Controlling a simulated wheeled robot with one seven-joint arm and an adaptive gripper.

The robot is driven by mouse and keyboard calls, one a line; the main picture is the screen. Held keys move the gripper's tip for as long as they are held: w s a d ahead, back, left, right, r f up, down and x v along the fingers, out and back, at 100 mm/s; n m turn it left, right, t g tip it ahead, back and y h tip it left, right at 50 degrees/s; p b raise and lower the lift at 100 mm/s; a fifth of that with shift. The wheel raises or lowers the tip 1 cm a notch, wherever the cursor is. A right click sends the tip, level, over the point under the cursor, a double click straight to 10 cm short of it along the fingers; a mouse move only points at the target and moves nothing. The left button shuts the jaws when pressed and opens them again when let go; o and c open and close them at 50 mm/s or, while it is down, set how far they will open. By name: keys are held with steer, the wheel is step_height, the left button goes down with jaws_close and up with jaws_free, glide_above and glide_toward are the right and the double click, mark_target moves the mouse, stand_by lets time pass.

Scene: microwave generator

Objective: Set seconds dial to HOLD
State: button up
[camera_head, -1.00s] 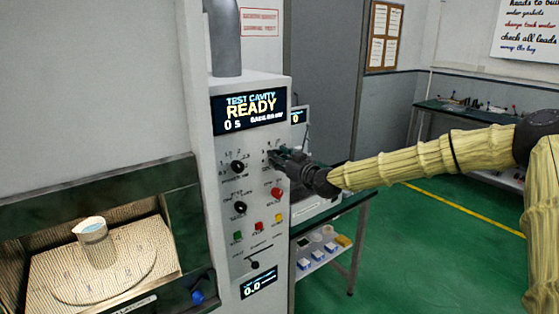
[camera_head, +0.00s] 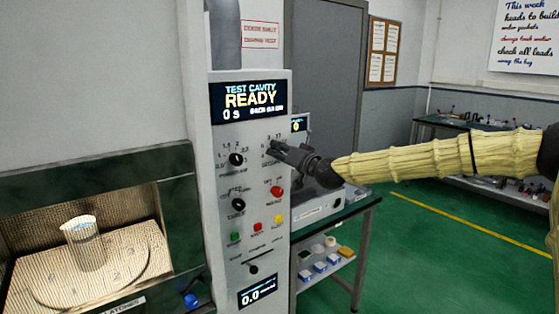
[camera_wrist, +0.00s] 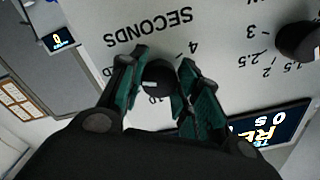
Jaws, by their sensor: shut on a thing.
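The seconds dial (camera_wrist: 158,75) is a dark round knob on the grey control panel, below the printed word SECONDS in the wrist view. My gripper (camera_wrist: 162,62) has a green-padded finger on each side of it and is shut on it. A printed 4 and a 10 show near the knob; the HOLD mark and the dial's exact setting cannot be read. In the head view my gripper (camera_head: 277,148) meets the panel's upper right and hides the dial. The test cavity display (camera_head: 248,101) reads READY and 0 s.
Another black dial (camera_head: 236,160) sits left of my gripper, with a further dial (camera_head: 238,205) below it. A red knob (camera_head: 277,192) and several coloured buttons are lower down. A beaker (camera_head: 84,245) stands in the open cavity at left. A bench (camera_head: 355,215) stands behind my arm.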

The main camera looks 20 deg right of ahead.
steer(key=shift+m, duration=0.4)
steer(key=o, duration=1)
steer(key=shift+o, duration=0.2)
steer(key=v, duration=1.2)
steer(key=shift+d, duration=0.1)
